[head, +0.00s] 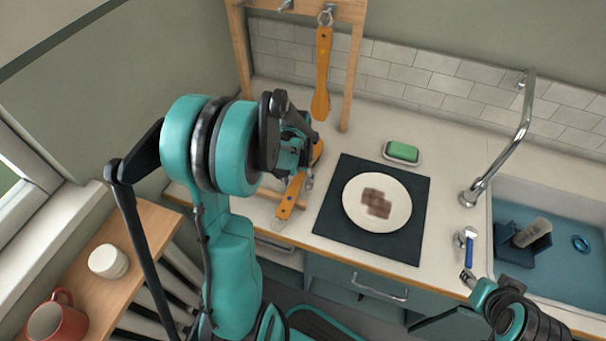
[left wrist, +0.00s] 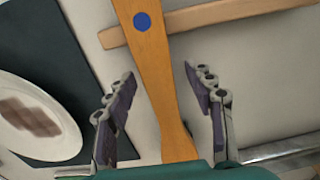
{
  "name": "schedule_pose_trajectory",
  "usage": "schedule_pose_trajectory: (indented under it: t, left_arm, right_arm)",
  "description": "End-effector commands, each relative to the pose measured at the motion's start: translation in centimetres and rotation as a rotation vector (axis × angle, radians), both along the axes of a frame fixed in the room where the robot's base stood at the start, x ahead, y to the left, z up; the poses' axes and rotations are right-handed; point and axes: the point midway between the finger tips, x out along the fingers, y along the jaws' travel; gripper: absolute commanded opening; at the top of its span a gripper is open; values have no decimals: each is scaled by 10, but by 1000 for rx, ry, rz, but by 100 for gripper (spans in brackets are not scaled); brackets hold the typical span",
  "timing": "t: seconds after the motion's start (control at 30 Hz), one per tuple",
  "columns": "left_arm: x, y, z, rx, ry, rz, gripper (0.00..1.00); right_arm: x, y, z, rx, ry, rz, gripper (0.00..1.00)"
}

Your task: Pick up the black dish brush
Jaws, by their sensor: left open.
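A wooden, orange-brown handled tool (head: 290,198) lies on the counter below my left gripper (head: 303,168). In the left wrist view its handle (left wrist: 152,60) has a blue dot and runs between the fingers of my left gripper (left wrist: 160,78). The fingers are open on either side of the handle, apart from it. The tool's head is mostly hidden by the gripper in the head view. No plainly black brush shows; a grey-bristled dark block (head: 532,233) sits in the sink. My right gripper (head: 470,283) is at the counter's front edge, its opening unclear.
A dark mat (head: 330,215) with a stained white plate (head: 357,213) lies right of the tool. A wooden strip (left wrist: 215,14) crosses under the handle. A similar tool (head: 322,75) hangs from a wooden rack (head: 358,65). A tap (head: 500,155) stands beside the sink.

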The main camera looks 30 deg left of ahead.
Motion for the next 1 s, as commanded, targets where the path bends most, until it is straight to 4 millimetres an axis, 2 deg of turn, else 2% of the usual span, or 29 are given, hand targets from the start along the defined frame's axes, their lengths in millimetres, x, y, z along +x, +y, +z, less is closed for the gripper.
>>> schedule_pose_trajectory:
  t: [0.03,0.23,0.43,0.77,0.87,1.0]
  left_arm:
    - [0,0,-5,0,0,0,54]
    - [0,0,-3,0,0,0,54]
    - [0,0,-3,0,0,0,1]
    - [0,0,-1,0,-1,0,0]
    - [0,0,4,0,-1,0,0]
    - [0,0,21,0,0,0,0]
  right_arm:
    - [0,0,-3,0,0,0,40]
    - [0,0,-1,0,0,0,40]
    - [0,0,-1,0,0,0,40]
    - [0,0,0,0,0,0,40]
    - [0,0,3,0,0,0,40]
    - [0,0,13,0,0,0,40]
